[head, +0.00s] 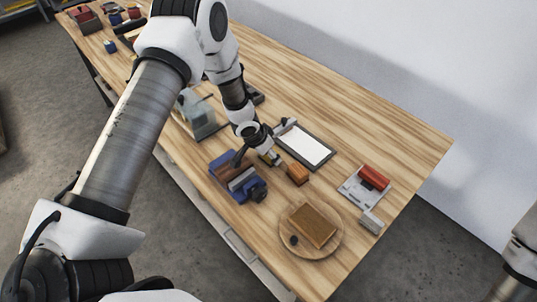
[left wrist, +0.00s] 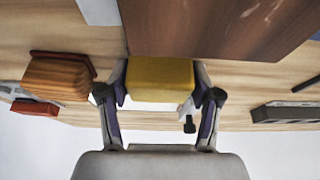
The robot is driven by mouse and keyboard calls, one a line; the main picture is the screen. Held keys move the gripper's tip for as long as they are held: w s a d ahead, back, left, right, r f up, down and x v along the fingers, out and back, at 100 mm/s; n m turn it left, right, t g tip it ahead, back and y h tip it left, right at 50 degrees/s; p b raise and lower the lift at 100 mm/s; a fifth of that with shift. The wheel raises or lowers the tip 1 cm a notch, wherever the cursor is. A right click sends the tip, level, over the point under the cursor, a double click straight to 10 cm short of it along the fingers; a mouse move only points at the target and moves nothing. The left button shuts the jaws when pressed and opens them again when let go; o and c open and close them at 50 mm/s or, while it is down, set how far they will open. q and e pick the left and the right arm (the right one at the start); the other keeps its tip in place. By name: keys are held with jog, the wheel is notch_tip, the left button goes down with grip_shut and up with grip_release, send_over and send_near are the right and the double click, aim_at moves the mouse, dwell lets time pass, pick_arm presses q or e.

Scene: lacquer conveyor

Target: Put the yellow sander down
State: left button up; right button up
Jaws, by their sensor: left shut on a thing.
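The yellow sander (left wrist: 160,80) is a small yellow block held between the two fingers of my left gripper (left wrist: 160,98) in the left wrist view. In the head view my left gripper (head: 270,157) is low over the table, between the blue vise and the clipboard, and mostly hides the sander. I cannot tell whether the sander touches the table. An orange-brown block (head: 297,174) lies just right of the gripper; a wooden block with a reddish base also shows in the left wrist view (left wrist: 57,78). My right gripper is out of view.
A blue vise (head: 237,178) stands left of the gripper, a clipboard (head: 305,148) behind. A round wooden board (head: 334,240) holds a brown block and a dark knob. A red item on a pale plate (head: 370,185) is at right. The table (head: 400,145) is bare at the back right.

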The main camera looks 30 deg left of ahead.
pick_arm(q)
jog(key=shift+d, duration=0.1)
jog(key=shift+f, duration=0.2)
jog(key=o, duration=1.5)
jog(key=shift+c, duration=0.2)
jog(key=shift+r, duration=0.1)
jog(key=shift+r, duration=0.2)
jog(key=v, duration=1.2)
jog(key=shift+b, duration=0.45)
jog(key=shift+f, duration=0.15)
